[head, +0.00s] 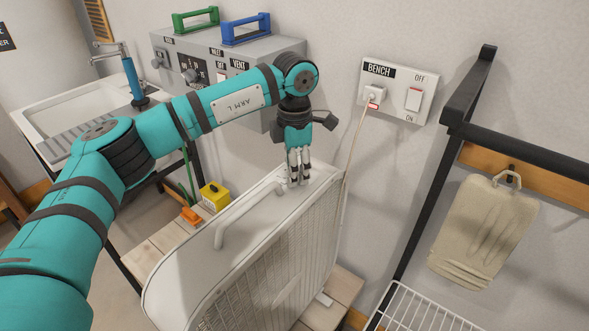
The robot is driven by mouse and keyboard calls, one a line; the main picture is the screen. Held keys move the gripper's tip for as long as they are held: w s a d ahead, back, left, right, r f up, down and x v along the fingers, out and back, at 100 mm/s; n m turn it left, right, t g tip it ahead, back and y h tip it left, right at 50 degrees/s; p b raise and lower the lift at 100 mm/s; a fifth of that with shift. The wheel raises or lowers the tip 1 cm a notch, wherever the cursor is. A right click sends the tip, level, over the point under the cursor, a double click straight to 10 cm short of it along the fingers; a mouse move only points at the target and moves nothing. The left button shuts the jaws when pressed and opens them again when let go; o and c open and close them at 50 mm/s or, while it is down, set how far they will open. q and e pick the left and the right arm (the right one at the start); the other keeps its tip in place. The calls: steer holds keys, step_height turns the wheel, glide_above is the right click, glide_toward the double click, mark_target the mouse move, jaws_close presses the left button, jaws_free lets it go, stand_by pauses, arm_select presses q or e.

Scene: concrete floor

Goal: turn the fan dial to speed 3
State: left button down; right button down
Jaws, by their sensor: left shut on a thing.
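The white box fan (262,208) stands upright on a wooden bench, with its grille facing right and a carrying handle on its top edge. My left gripper (297,182) points down at the far end of the fan's top. Its fingers are shut on the small dial there. The fingers cover the dial, so its pointer and speed marks cannot be read. My right gripper is not in view.
The fan's cord runs up to a plug (372,97) in the BENCH wall outlet, beside a rocker switch (414,99). A grey panel box, a sink, a yellow block (215,197) and an orange block (191,216) lie left.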

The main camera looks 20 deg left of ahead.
arm_select(q)
steer(key=shift+r, duration=0.15)
steer(key=c, duration=0.9)
jaws_free()
steer(key=shift+c, duration=0.2)
step_height(320, 180, up, 12)
